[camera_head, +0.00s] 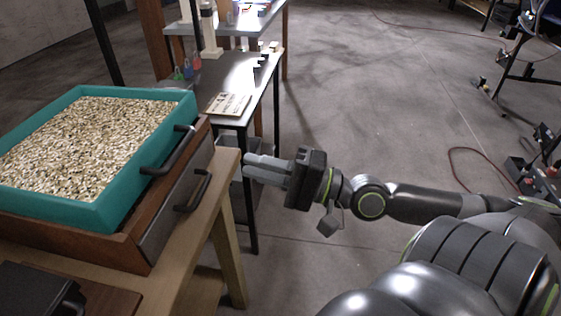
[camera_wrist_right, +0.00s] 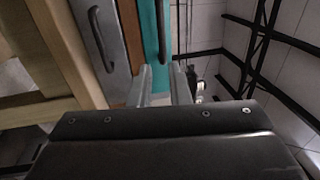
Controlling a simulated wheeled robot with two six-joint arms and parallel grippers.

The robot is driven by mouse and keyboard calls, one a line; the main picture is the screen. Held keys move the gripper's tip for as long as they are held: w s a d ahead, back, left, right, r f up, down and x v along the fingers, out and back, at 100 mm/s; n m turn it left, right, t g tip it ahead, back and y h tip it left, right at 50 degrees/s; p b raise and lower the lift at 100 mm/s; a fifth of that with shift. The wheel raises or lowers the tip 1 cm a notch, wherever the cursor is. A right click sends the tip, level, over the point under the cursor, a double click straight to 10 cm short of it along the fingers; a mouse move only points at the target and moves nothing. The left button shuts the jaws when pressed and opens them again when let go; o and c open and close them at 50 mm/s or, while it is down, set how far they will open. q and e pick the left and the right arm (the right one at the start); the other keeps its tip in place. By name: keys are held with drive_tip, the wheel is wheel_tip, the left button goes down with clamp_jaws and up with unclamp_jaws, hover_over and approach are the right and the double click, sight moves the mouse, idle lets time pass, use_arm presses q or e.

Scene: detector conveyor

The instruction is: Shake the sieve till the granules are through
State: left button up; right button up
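The sieve (camera_head: 112,215) is a teal rectangular frame at the left of the head view. It is full of pale, beige granules (camera_head: 75,145), which cover its bottom. A dark bar handle (camera_head: 170,152) stands out from its right side. It sits on a brown wooden box (camera_head: 75,245) with a grey front panel. My right gripper (camera_head: 250,168) is to the right of the sieve, apart from its handle, fingers pointing left. In the right wrist view its two fingers (camera_wrist_right: 162,78) are spread with nothing between them; the teal side shows beyond. My left gripper is not in view.
The box's front has a second, lower handle (camera_head: 194,190). A wooden bench (camera_head: 185,275) carries the box. A dark table (camera_head: 238,75) with a sign (camera_head: 229,104) and small bottles stands behind. A black object (camera_head: 40,292) lies at the bottom left.

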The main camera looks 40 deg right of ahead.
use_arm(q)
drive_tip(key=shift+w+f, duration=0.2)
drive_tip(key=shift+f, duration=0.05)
use_arm(e)
drive_tip(key=shift+s+d+f+y, duration=0.15)
drive_tip(key=shift+s+d, duration=0.3)
drive_tip(key=shift+s, duration=0.35)
drive_tip(key=shift+s+d+f+y, duration=0.15)
drive_tip(key=shift+s+d, duration=0.25)
drive_tip(key=shift+s, duration=0.4)
drive_tip(key=shift+r, duration=0.1)
